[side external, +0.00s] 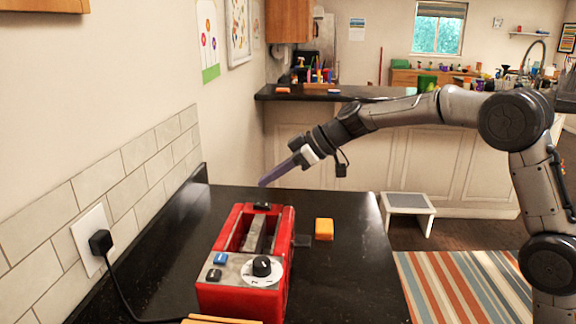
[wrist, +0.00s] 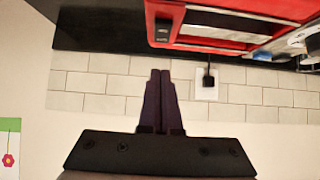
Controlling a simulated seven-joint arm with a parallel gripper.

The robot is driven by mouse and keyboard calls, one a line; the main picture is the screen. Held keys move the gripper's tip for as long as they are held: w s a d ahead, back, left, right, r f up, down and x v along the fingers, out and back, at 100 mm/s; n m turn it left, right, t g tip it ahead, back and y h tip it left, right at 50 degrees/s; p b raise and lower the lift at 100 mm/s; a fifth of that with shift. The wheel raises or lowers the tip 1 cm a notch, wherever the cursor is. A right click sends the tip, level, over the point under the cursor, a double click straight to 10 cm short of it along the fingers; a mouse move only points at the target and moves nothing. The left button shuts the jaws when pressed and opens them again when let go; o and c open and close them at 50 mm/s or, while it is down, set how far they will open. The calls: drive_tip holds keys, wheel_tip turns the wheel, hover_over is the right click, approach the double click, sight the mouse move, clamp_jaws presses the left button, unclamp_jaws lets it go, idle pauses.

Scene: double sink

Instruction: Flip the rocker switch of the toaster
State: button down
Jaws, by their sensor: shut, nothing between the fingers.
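The red toaster (side external: 282,265) stands on the black counter in the side external view. A dial (side external: 262,266) and blue and black buttons are on its near end.
A power plug (side external: 100,242) sits in the tiled wall on the left, its cord trailing over the counter. An orange block (side external: 324,229) lies right of the toaster. The black counter (side external: 350,265) is clear to the right. A wooden object (side external: 215,320) shows at the bottom edge.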

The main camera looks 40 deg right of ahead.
sight(260, 204)
drive_tip(key=shift+w+a+f, duration=0.15)
drive_tip(key=shift+f, duration=0.9)
drive_tip(key=shift+w+a+f, duration=0.1)
drive_tip(key=shift+f, duration=0.95)
drive_tip(key=shift+w+a+f, duration=0.1)
drive_tip(key=shift+f, duration=0.15)
drive_tip(key=shift+w+a, duration=0.1)
drive_tip(key=shift+w+a+r, duration=0.3)
drive_tip(key=shift+w+a, duration=0.15)
